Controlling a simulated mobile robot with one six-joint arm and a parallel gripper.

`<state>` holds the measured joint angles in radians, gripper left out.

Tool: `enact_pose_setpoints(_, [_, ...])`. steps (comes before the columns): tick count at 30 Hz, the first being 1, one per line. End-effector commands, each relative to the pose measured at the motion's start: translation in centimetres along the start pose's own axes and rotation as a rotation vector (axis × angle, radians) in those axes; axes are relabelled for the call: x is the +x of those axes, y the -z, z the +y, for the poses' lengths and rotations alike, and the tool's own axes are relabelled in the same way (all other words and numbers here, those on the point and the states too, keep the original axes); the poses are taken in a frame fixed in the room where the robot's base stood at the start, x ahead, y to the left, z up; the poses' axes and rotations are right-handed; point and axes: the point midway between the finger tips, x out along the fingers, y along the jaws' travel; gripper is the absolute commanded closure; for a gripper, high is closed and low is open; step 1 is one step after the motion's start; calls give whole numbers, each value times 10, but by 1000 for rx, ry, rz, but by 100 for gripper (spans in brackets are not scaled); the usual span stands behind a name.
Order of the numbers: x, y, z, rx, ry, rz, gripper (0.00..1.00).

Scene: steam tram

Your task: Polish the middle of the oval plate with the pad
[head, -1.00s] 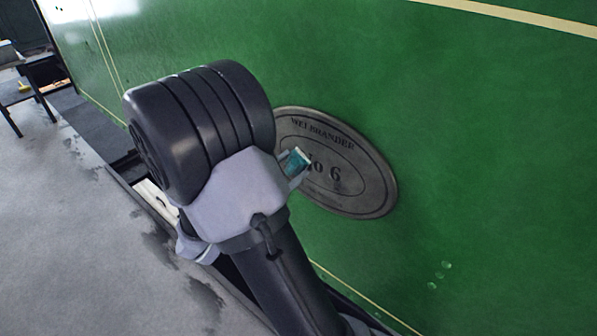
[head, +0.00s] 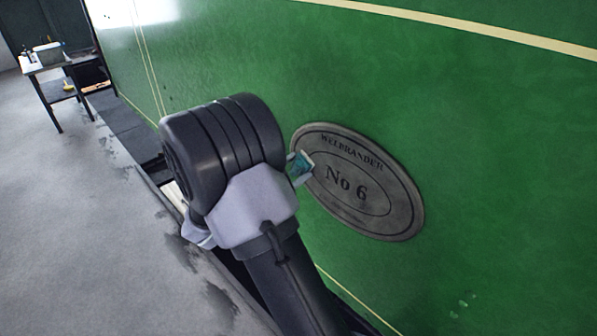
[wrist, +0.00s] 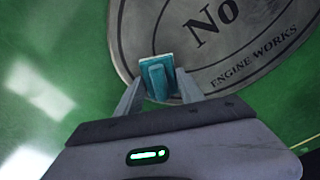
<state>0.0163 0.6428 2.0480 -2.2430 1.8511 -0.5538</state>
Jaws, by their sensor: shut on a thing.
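The oval plate (head: 385,212) is dull grey, reads "Welbrander No 6", and is fixed to the green side of the tram. It also fills the upper right of the wrist view (wrist: 260,55). My gripper (wrist: 158,92) is shut on the teal pad (wrist: 150,66). In the head view the pad (head: 297,164) shows at the plate's left rim, with my arm partly in front of the gripper. In the wrist view the pad overlaps the plate's edge, left of the "No". I cannot tell whether the pad touches the plate.
The green tram side (head: 480,120) spreads around the plate, with a cream line above. Pale marks (head: 462,305) show low on the right. A small table (head: 45,75) with things on it stands far left. The grey floor (head: 80,230) at left is clear.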

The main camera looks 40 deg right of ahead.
Motion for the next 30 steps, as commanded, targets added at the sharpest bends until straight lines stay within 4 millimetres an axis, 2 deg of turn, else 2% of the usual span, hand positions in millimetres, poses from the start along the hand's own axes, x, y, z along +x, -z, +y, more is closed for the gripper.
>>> enact_pose_setpoints(5, [-4, 0, 0, 0, 0, 0, 88])
enact_pose_setpoints(15, [-50, -1, 1, -1, -2, 1, 88])
enact_pose_setpoints(18, [-58, -1, 0, 0, 0, 0, 88])
enact_pose_setpoints(30, [-66, -1, 0, -1, -1, 0, 88])
